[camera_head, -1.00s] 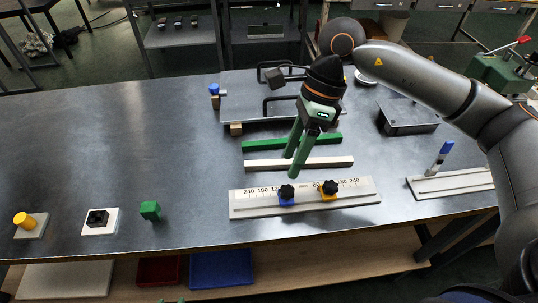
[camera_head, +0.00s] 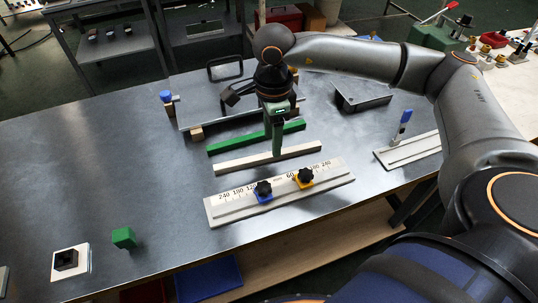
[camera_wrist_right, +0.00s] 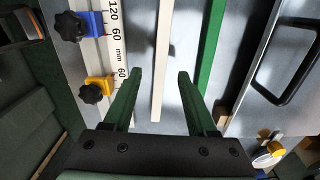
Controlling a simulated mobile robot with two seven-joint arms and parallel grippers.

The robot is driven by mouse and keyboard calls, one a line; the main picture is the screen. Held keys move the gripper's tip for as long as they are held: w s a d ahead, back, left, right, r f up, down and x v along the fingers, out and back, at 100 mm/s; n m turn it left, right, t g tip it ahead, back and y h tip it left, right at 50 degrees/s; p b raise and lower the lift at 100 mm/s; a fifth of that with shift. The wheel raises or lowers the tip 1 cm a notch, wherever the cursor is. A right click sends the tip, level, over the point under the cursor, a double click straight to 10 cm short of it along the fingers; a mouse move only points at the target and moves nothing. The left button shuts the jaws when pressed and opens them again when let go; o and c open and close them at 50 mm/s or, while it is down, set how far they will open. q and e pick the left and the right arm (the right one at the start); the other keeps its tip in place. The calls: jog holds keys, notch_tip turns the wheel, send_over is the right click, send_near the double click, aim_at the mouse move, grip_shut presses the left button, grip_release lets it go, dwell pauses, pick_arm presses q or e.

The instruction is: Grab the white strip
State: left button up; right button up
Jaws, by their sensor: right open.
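The white strip (camera_head: 240,162) lies flat on the metal table between the green strip (camera_head: 230,145) and the white ruler plate (camera_head: 225,208). My right gripper (camera_head: 274,146) points down over the white strip, open and empty. In the right wrist view, the white strip (camera_wrist_right: 162,60) runs through the gap between the two green fingers of my right gripper (camera_wrist_right: 160,74). I cannot tell how far the fingertips are above the table. My left gripper is not in view.
The ruler plate carries a blue clamp (camera_head: 263,196) and a yellow clamp (camera_head: 305,181) with black knobs. A fixture with black handles (camera_head: 225,68) stands behind the strips. A green cube (camera_head: 124,238) stands at the front left. The left table surface is largely clear.

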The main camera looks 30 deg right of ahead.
aim_at(269, 157)
notch_tip(269, 157, down, 5)
jog(key=shift+w+r, duration=0.1)
jog(key=shift+r, duration=0.1)
jog(key=shift+c, duration=0.2)
grip_shut()
dwell(0.4)
